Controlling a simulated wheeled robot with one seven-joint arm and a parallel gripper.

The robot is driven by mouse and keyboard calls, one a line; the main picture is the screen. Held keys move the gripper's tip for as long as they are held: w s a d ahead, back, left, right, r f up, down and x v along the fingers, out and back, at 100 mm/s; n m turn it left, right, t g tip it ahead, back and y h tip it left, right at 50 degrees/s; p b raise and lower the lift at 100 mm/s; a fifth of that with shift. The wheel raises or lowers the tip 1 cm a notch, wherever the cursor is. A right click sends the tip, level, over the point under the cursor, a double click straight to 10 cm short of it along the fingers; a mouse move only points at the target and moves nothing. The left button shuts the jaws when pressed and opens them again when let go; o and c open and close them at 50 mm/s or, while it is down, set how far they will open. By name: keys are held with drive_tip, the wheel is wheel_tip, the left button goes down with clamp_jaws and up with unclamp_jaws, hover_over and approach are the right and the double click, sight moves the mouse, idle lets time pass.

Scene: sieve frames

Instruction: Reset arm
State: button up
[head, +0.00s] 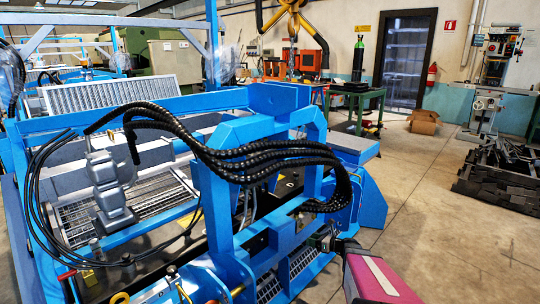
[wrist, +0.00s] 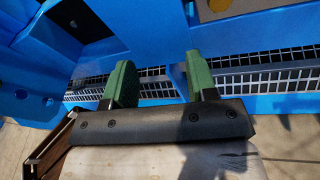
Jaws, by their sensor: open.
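My gripper (wrist: 160,78) shows in the wrist view with two green fingers spread apart and nothing held between them. Beyond the fingertips is the blue machine (wrist: 285,112) with dark, grid-like sieve frames (wrist: 290,82) in its slots; I cannot tell whether the tips touch it. In the head view the same blue machine (head: 215,205) fills the left and middle. My gripper (head: 322,240) is small there, at the machine's lower right side, at the end of my pink and white arm. Gratings (head: 268,287) show low in the machine's side.
Black corrugated hoses (head: 250,152) arch over the machine. A green table (head: 355,105) and a cardboard box (head: 424,122) stand behind it. A drill press (head: 490,85) and a dark pile of parts (head: 500,180) are at right. The floor (head: 440,235) between is clear.

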drive_tip(key=s+a+r+n+g+h, duration=0.25)
drive_tip(key=s+a+n+g, duration=0.35)
drive_tip(key=n, duration=0.3)
drive_tip(key=s+d+r+n+g+h, duration=0.1)
drive_tip(key=s+r+n+h, duration=0.2)
drive_tip(key=s+n+h, duration=0.2)
drive_tip(key=s+d+r+n+g+h, duration=0.1)
drive_tip(key=s+r+n+h, duration=0.3)
drive_tip(key=s+n, duration=0.5)
drive_tip(key=n+h, duration=0.1)
drive_tip(key=n, duration=0.3)
drive_tip(key=shift+r+g, duration=0.15)
drive_tip(key=shift+g, duration=0.25)
drive_tip(key=shift+h, duration=0.25)
